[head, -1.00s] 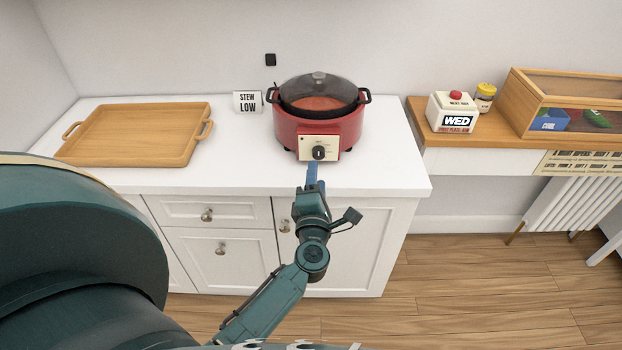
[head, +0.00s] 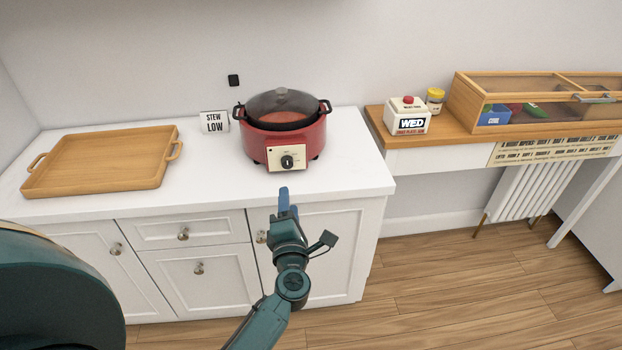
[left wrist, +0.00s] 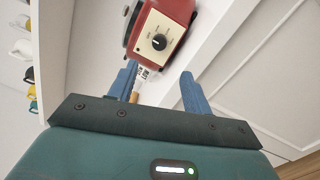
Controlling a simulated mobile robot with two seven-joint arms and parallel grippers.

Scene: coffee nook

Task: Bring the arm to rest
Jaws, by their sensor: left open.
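My left gripper (head: 286,200) is in front of the white counter in the head view, its blue fingers pointing toward the red slow cooker (head: 284,145). In the left wrist view its fingers (left wrist: 158,88) are spread apart with nothing between them held. The cooker's black dial (head: 287,162) sits on a cream panel, apart from the fingertips. The dial also shows in the left wrist view (left wrist: 159,42). The cooker has a dark glass lid (head: 282,103) on it. My right gripper is not seen.
A wooden tray (head: 100,163) lies on the counter's left. A "STEW LOW" card (head: 215,122) stands left of the cooker. At right, a wooden shelf (head: 440,131) holds a "WED" box with a red button (head: 408,115), a yellow-lidded jar (head: 435,100) and a wooden display case (head: 530,103).

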